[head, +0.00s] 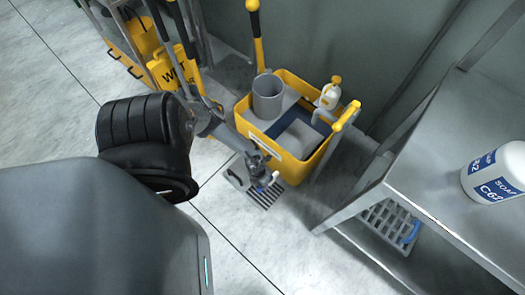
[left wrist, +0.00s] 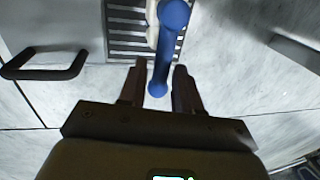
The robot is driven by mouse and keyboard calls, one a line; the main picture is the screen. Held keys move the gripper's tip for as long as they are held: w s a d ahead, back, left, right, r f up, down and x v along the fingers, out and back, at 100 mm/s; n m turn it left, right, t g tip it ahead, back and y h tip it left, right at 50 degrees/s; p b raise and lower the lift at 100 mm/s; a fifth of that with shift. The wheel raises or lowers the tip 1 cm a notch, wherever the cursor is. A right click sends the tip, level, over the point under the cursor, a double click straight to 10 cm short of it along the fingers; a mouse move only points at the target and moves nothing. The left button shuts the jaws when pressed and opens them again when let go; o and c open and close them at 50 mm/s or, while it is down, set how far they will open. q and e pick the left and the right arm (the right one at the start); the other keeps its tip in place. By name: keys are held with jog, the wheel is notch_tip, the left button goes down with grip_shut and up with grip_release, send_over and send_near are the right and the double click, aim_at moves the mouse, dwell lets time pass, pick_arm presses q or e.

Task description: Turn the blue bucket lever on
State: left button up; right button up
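The blue lever (left wrist: 172,18) shows in the left wrist view as a rounded bar running from the top edge down to a round end. My left gripper (left wrist: 159,70) is open, with one dark finger on each side of the lever's lower end and visible gaps. In the head view, my left gripper (head: 263,182) is low, in front of the yellow bucket (head: 292,167) and over a floor grate (head: 265,198). The lever is small and mostly hidden there. Contact cannot be told. My right gripper is not in view.
The bucket holds a grey mug (head: 268,97) and a white bottle (head: 329,94). A metal table (head: 440,165) with a white soap container (head: 497,172) stands at right. Yellow wet-floor signs (head: 168,70) stand behind.

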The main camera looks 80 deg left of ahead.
pick_arm(q)
jog(key=shift+o, duration=0.7)
jog(key=shift+a+r+p, duration=0.1)
jog(key=shift+r+p, duration=0.35)
jog(key=shift+r, duration=0.1)
notch_tip(320, 180, up, 10)
jog(key=s+a+p, duration=0.1)
jog(key=p, duration=0.5)
jog(key=shift+s+a+f, duration=0.15)
jog(key=shift+a+f, duration=0.05)
jog(key=shift+a, duration=0.1)
